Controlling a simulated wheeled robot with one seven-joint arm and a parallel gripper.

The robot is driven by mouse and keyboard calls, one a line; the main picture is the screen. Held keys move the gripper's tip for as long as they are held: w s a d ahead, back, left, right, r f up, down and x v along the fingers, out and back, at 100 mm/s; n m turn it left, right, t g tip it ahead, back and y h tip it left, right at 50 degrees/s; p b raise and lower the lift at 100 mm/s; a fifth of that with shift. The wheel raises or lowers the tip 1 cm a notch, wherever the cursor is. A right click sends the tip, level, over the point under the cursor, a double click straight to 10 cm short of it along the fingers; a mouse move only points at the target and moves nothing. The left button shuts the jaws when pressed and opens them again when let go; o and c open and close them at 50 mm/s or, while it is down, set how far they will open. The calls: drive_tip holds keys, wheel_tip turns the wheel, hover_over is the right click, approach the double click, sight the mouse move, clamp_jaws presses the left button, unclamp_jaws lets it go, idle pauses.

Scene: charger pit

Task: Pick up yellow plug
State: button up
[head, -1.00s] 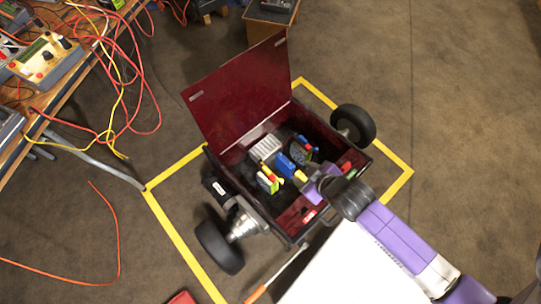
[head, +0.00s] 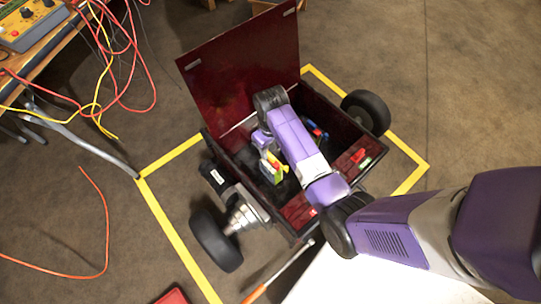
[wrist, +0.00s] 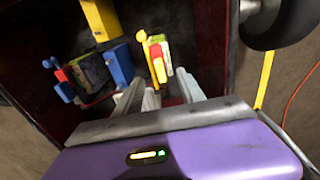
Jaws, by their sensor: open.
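A yellow block (wrist: 100,18), which looks like the yellow plug, lies in the dark red box at the top of the wrist view. It is close to a blue block (wrist: 118,65). In the head view my arm hides it. My gripper (wrist: 160,92) is open, with its two fingers apart at the lower middle of the wrist view. Nothing shows clamped between the fingers. A device with a yellow side and red and white parts (wrist: 157,58) stands just beyond the fingertips; it also shows in the head view (head: 272,168). The yellow block is farther off, up and left.
A multicoloured device (wrist: 88,73) lies left of the blue block. The box has a raised lid (head: 235,70) at the back, side walls, and wheels (head: 215,240) outside. Yellow tape (head: 175,225) marks the floor around it. A cluttered table (head: 40,60) stands at upper left.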

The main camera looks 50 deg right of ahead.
sight(271, 156)
wheel_tip(271, 156, down, 6)
drive_tip(key=b, duration=0.3)
drive_tip(key=shift+w+f, duration=0.15)
clamp_jaws()
